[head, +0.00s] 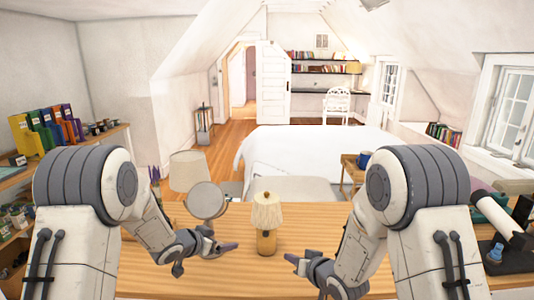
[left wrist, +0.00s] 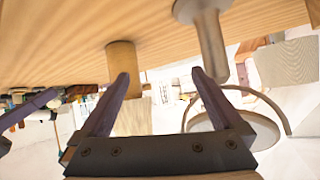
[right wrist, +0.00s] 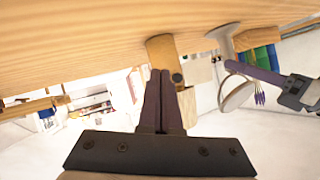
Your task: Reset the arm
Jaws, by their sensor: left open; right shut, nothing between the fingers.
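My left gripper (head: 226,247) is over the wooden table (head: 160,278), left of a small lamp. In the left wrist view its purple fingers (left wrist: 160,80) are spread, with nothing held between them. My right gripper (head: 291,258) is to the right of the lamp. In the right wrist view its fingers (right wrist: 162,72) are together and empty. Both arms come in from the sides and bend inward. The small lamp (head: 266,212) with a wooden base stands upright between the two grippers.
A round mirror (head: 206,200) on a stand is behind my left gripper. A larger lampshade (head: 188,170) shows beyond it. A white bed (head: 315,148) lies past the table. A shelf with colourful books (head: 48,130) is at the left. The table's front middle is bare.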

